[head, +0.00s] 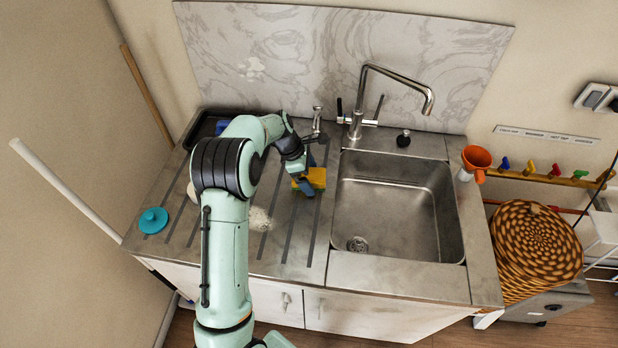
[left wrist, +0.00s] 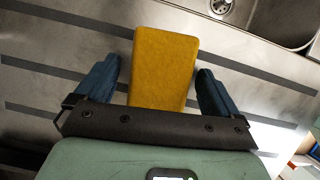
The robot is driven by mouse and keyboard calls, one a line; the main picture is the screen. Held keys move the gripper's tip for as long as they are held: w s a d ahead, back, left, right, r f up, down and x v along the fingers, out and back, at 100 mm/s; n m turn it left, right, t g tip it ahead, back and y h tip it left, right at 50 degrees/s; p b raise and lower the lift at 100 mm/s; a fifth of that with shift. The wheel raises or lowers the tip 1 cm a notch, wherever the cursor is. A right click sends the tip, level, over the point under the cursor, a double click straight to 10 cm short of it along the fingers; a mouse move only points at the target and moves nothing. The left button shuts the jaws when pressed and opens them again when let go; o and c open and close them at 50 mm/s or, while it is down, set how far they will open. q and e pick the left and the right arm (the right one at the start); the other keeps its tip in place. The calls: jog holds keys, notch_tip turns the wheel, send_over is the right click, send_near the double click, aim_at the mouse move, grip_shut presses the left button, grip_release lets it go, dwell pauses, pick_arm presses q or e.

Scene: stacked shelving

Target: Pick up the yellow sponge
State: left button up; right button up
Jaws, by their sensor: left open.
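The yellow sponge (head: 317,177) lies on the ribbed steel drainboard, just left of the sink, in the head view. In the left wrist view the sponge (left wrist: 163,68) is between the two blue fingers, with a visible gap on each side. My left gripper (head: 305,184) is open at the sponge and partly covers it in the head view; it also shows in the left wrist view (left wrist: 155,85). Whether the fingers reach down to the sponge's height is hard to tell. My right gripper is not in view.
The empty sink (head: 395,215) with its tall faucet (head: 395,75) lies right of the sponge. A small tap (head: 317,120) stands behind it. A blue round item (head: 153,220) and a dark tray (head: 205,130) are on the left. An orange funnel (head: 477,158) is right of the sink.

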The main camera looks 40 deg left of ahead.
pick_arm(q)
jog(key=shift+f, duration=0.15)
jog(key=shift+c, duration=0.4)
jog(key=c, duration=0.9)
jog(key=shift+c, duration=0.2)
jog(key=shift+r, duration=0.3)
notch_tip(320, 180, up, 20)
jog(key=p, duration=0.2)
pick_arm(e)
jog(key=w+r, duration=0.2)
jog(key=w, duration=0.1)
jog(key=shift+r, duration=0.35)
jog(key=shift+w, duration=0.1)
